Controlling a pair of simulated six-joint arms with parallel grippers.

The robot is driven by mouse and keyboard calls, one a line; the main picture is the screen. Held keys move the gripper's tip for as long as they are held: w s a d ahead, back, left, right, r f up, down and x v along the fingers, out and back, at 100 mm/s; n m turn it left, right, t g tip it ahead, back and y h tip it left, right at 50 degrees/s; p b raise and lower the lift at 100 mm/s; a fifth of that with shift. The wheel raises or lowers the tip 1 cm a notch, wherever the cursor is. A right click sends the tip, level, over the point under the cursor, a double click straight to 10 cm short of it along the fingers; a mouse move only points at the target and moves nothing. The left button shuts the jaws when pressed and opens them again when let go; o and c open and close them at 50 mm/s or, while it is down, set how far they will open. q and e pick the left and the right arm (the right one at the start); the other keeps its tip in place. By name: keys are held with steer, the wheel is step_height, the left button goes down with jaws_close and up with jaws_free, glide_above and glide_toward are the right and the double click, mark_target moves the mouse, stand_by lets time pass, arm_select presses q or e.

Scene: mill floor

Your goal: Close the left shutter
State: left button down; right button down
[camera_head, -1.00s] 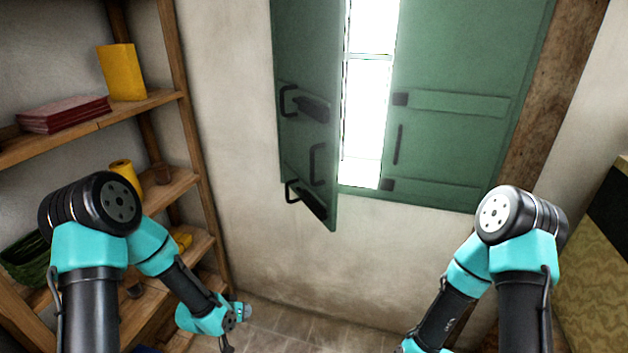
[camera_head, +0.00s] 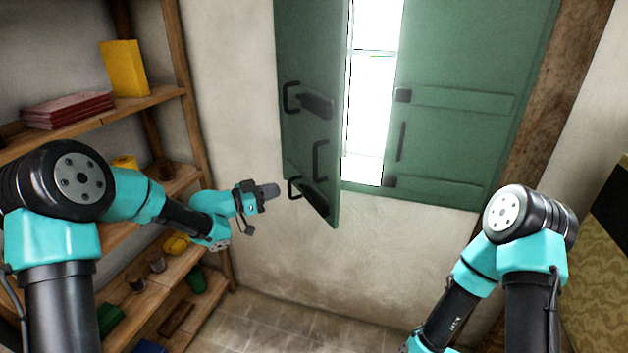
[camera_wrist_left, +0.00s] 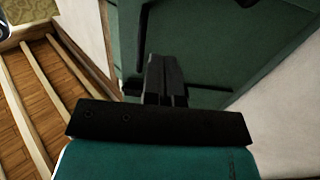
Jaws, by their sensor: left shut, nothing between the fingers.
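The left shutter (camera_head: 309,110) is a green panel that stands partly open, swung out from the window. It has black hinge fittings and a black handle (camera_head: 320,160) on its face. The right shutter (camera_head: 465,100) is green and lies flat across its side of the window. My left gripper (camera_head: 271,191) is shut and empty, just left of the left shutter's lower edge and apart from it in the head view. In the left wrist view the shut fingers (camera_wrist_left: 164,77) point toward the green shutter (camera_wrist_left: 215,40). My right gripper is out of view.
A wooden shelf (camera_head: 150,106) with a yellow box (camera_head: 123,68), red books (camera_head: 68,109) and several small items stands at the left, close to my left arm. Bright window glass (camera_head: 372,90) shows between the shutters. The wall below is clear.

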mark_target(316, 179)
arm_select(q)
steer(key=shift+d, duration=0.1)
steer(key=x, duration=1.4)
